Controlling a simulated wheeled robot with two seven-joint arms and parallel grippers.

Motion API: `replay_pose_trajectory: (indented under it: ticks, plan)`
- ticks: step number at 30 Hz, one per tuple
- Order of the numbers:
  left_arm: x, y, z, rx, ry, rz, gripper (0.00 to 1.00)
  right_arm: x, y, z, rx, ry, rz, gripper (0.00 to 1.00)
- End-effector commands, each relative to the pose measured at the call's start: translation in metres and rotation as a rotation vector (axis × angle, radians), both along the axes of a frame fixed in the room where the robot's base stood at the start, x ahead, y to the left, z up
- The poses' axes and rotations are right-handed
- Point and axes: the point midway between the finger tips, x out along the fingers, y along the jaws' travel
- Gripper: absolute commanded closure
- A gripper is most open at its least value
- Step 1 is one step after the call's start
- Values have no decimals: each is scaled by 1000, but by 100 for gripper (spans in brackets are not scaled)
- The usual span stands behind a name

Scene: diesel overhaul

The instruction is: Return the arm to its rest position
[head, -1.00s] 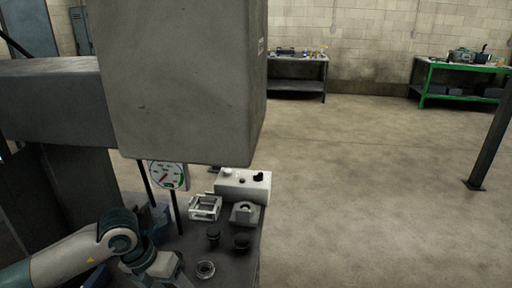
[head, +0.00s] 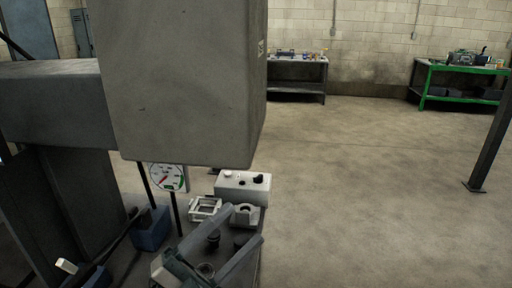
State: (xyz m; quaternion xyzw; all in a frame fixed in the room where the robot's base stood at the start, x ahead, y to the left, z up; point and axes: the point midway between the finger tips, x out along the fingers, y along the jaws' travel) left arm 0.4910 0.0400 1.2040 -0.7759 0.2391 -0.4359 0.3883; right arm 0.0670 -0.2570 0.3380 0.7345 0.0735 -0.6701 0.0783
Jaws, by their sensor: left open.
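My left gripper (head: 243,224) reaches in from the bottom of the head view, over the dark bench (head: 222,192). Its two long grey fingers are spread apart and point up and right, with nothing held between them. The fingers pass in front of small dark round parts (head: 212,241) and a metal ring (head: 205,270), partly hiding them. My right gripper is not in view.
A large grey machine block (head: 180,80) hangs over the bench's left side. A dial gauge (head: 166,177), white control box (head: 243,186), square metal frame (head: 205,208) and blue bin (head: 151,229) stand nearby. Open floor (head: 370,190) lies right, with a dark post (head: 490,140).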

Motion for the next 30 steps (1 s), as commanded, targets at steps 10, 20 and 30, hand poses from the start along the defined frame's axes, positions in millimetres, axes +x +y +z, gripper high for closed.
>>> replay_pose_trajectory:
  ticks: [10, 20, 30]
  plan:
    - [47, 127, -105, -370, 607, 507, 38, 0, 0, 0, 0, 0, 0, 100]
    - [-31, 193, -282, -428, 1283, 866, 38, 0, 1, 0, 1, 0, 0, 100]
    - [-151, 196, -376, -338, 1778, 997, 38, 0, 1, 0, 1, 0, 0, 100]
